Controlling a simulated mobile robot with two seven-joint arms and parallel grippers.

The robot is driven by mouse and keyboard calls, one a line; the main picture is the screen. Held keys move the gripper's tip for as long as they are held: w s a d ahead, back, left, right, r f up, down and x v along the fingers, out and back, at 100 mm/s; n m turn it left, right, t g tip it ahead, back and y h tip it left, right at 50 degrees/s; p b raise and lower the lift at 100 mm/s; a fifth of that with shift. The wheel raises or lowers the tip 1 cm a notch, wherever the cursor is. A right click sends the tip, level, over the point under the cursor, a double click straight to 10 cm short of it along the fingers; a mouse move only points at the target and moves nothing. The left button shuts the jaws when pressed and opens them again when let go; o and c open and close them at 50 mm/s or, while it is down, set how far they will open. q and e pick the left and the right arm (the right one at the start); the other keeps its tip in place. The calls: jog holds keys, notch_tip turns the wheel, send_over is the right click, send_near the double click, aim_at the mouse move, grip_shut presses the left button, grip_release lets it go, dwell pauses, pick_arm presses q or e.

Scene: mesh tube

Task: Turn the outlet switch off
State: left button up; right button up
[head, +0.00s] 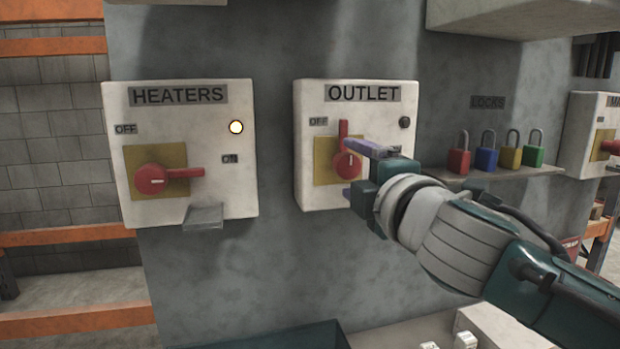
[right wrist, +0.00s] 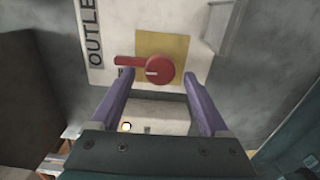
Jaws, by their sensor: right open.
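The OUTLET switch box (head: 308,150) is on the grey wall, with a red rotary handle (head: 343,130) on a yellow plate. The handle points straight up, near the OFF label (head: 318,121) at its upper left. The small lamp (head: 404,122) is dark. My right gripper (head: 349,172) is open in front of the knob, its purple fingers one above the other. In the right wrist view, the red handle (right wrist: 130,61) lies just beyond the left fingertip; I cannot tell whether they touch. The knob is between the open fingers (right wrist: 158,74). My left gripper is out of view.
A HEATERS box (head: 235,190) on the left has its red handle pointing right to ON and a lit lamp. A shelf (head: 500,172) with several coloured padlocks is right of the outlet box. The wall between the two boxes is clear.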

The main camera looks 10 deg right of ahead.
jog(key=s, duration=0.9)
jog(key=shift+d, duration=0.15)
